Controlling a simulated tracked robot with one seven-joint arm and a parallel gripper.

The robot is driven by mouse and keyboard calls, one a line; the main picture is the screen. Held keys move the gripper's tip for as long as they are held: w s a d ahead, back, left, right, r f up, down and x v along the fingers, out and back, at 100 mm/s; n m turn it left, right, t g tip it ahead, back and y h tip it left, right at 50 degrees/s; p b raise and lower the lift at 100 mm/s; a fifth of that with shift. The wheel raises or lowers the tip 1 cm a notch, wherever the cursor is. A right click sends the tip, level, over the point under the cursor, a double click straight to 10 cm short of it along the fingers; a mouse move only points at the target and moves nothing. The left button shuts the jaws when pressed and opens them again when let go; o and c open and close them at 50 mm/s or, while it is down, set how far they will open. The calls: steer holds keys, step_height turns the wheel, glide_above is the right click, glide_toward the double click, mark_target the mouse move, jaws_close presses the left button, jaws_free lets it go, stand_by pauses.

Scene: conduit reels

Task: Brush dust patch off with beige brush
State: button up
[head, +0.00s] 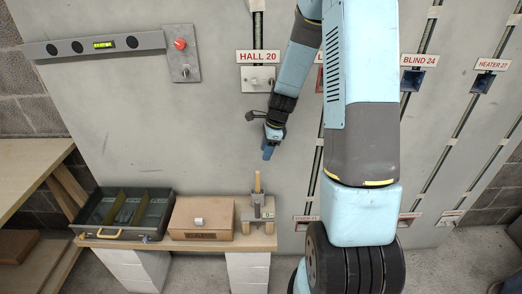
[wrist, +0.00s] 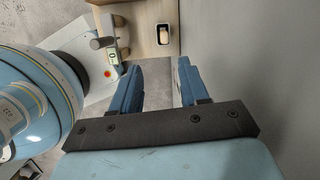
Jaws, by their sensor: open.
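A beige upright handle (head: 257,183), possibly the brush, stands in a small grey holder (head: 257,207) on the right end of the shelf; I cannot tell its bristles. I cannot make out a dust patch on the grey panel.
A wooden box (head: 202,219) with a pale latch and a dark divided tray (head: 124,212) stand left of the holder on the wooden shelf (head: 180,243). A grey level bar (head: 95,46) and red button (head: 180,44) are on the panel. My arm hides part of the labelled slots.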

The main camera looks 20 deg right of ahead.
mark_target(259, 171)
steer(key=shift+m, duration=0.6)
steer(key=shift+w+d+x, duration=0.1)
steer(key=shift+w+x, duration=0.05)
steer(key=shift+x, duration=1.75)
steer(key=shift+w+d+x, duration=0.1)
steer(key=shift+x, duration=1.85)
steer(key=shift+w+d+x, duration=0.1)
steer(key=shift+w+x, duration=0.05)
steer(key=shift+x, duration=1.75)
steer(key=shift+c, duration=0.4)
jaws_close()
steer(key=shift+a+r, duration=0.1)
steer(key=shift+r, duration=0.85)
steer(key=shift+r, duration=3.55)
